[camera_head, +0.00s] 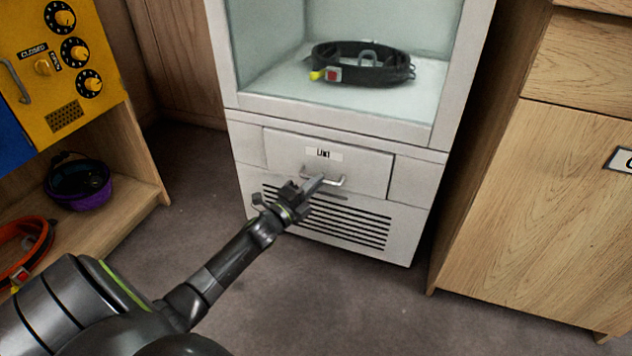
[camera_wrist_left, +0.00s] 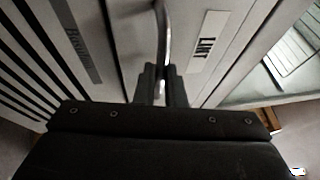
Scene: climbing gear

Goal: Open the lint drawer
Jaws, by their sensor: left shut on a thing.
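The lint drawer (camera_head: 358,167) is a white front low in the white cabinet, with a label reading LINT (camera_head: 323,154) and a metal bar handle (camera_head: 335,182) below it. The drawer front looks about flush with the cabinet. My left gripper (camera_head: 312,184) reaches in from the lower left and is shut on the handle. In the left wrist view the handle (camera_wrist_left: 163,38) runs down between the two dark fingers (camera_wrist_left: 163,85), with the LINT label (camera_wrist_left: 206,42) to its right. My right gripper is not in view.
A vent grille (camera_head: 345,225) is below the drawer. Above is an open compartment (camera_head: 395,122) holding a black harness (camera_head: 362,66). Carpet (camera_head: 330,300) in front is clear.

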